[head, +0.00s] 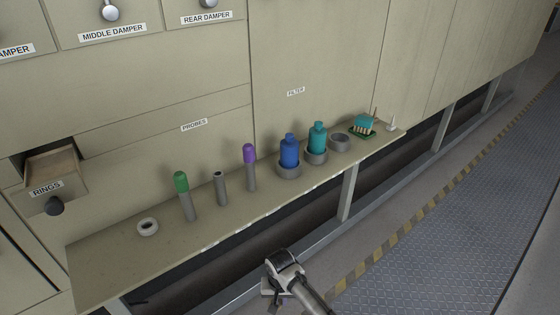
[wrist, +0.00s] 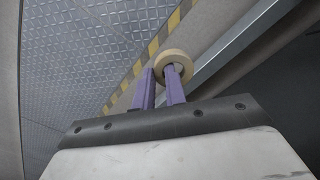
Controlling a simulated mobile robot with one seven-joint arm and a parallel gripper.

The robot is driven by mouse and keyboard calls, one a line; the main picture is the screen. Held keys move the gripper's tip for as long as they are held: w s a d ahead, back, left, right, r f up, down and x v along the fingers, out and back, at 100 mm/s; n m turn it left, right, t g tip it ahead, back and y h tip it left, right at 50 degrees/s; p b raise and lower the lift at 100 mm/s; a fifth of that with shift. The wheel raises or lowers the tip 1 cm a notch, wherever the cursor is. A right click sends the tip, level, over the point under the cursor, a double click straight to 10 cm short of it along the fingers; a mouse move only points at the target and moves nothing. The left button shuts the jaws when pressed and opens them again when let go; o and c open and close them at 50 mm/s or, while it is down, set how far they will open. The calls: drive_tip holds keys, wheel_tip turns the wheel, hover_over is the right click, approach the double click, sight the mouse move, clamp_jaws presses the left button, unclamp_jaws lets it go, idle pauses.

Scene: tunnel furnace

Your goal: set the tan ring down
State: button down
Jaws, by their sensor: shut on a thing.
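The tan ring (wrist: 174,53) is at the tips of my gripper (wrist: 160,80) in the wrist view. The two purple fingers are close together, and one finger passes into the ring's hole, so the gripper is shut on the ring's wall. Behind it are the striped floor edge and a grey rail. In the head view my arm reaches in at the bottom, in front of and below the shelf's front edge. The ring and fingertips cannot be made out there.
An open drawer labelled RINGS (head: 47,187) is at left.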

drive_tip(key=shift+s+a+f, duration=0.1)
drive_tip(key=shift+a+f, duration=0.05)
drive_tip(key=w+a+r, duration=0.2)
drive_tip(key=w+r, duration=0.1)
drive_tip(key=w, duration=0.1)
drive_tip(key=shift+s+d+f, duration=0.35)
drive_tip(key=shift+s+f, duration=0.15)
drive_tip(key=shift+s, duration=0.15)
drive_tip(key=shift+s+d+f, duration=0.35)
drive_tip(key=shift+s+f, duration=0.1)
drive_tip(key=shift+s, duration=0.25)
drive_tip(key=shift+s+d+f, duration=0.35)
drive_tip(key=shift+s+f, duration=0.15)
drive_tip(key=shift+s, duration=0.15)
